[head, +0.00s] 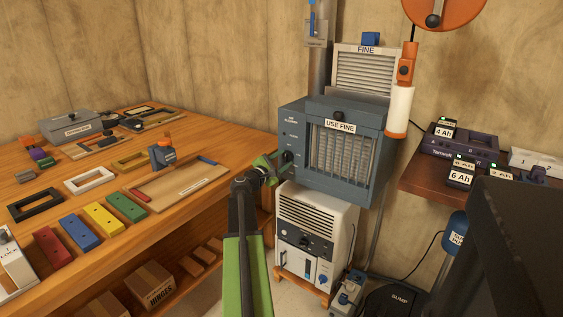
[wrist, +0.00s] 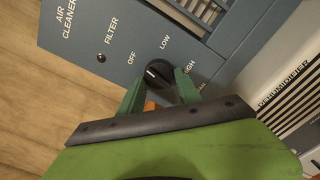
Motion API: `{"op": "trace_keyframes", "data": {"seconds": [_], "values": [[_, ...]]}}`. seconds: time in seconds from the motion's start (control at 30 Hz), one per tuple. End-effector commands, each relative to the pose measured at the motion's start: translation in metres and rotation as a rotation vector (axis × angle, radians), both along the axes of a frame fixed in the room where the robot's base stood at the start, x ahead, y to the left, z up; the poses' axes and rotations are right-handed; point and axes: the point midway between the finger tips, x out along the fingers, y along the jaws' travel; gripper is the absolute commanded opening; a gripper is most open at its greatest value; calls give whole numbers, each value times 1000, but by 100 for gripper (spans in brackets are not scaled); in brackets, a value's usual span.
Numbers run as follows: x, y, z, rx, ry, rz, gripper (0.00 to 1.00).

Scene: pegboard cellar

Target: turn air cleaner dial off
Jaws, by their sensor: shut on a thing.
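The air cleaner (head: 293,117) is a blue-grey box with a "USE FINE" label over its front grille. Its black round dial (wrist: 157,72) is on the side panel in the wrist view, with OFF, LOW and HIGH printed around it. A short white mark on the dial lies on the side facing OFF; its exact setting is hard to tell. My gripper (head: 281,160) is at the panel, and its green fingers (wrist: 160,91) are shut on the dial, one on each side. The fingers cover part of the dial's lower edge and nearby lettering.
A white dehumidifier (head: 316,222) stands under the air cleaner. The wooden bench (head: 215,140) to the left holds coloured blocks and frames. A shelf (head: 420,184) with batteries is at the right. A dark panel (head: 515,250) fills the lower right.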

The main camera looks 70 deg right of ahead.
Motion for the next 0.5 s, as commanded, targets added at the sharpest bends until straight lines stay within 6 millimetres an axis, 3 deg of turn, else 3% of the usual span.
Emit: {"op": "trace_keyframes", "data": {"seconds": [0.5], "values": [[1,-2,2,27,123,6,0]]}}
